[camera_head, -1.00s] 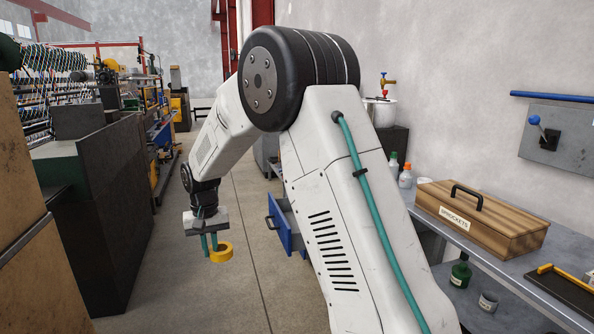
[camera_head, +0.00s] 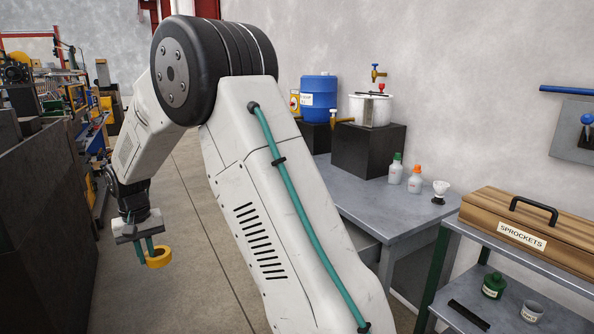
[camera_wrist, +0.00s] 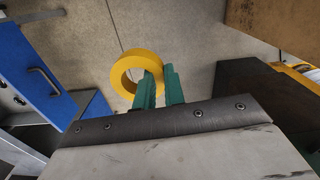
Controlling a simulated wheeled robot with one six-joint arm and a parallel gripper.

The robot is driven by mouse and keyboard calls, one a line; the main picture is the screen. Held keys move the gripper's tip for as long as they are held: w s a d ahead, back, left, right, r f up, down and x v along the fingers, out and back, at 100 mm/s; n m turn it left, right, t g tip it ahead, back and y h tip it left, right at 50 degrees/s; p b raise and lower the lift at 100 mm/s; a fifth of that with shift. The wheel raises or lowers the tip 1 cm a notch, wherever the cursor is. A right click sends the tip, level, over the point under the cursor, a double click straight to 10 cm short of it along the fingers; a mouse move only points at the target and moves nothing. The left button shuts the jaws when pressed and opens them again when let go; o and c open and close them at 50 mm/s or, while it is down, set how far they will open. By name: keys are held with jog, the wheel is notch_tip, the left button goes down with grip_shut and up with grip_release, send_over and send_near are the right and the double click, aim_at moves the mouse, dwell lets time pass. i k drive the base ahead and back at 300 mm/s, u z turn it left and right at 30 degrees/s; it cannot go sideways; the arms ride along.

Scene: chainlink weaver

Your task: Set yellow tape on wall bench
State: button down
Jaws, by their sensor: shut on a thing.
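The yellow tape (camera_head: 158,258) is a thick yellow ring held at the tips of my gripper (camera_head: 147,248), at the lower left of the head view. In the wrist view the tape (camera_wrist: 133,64) shows its open hole, and its right side is between the green fingers of my gripper (camera_wrist: 161,85). It hangs in the air above the floor. A grey metal bench (camera_head: 365,211) stands along the wall at the right of the head view; my arm hides part of it.
On the bench are a dark block with a white pot (camera_head: 370,110), a blue drum (camera_head: 318,98) and small bottles (camera_head: 415,179). A shelf unit with a wooden sprockets box (camera_head: 528,220) stands nearer right. A blue drawer (camera_wrist: 35,70) shows in the wrist view. The bench's front middle is clear.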

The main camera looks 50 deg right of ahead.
aim_at(371, 203)
jog(key=z, duration=0.05)
jog(key=i, duration=0.6)
jog(key=z, duration=1.8)
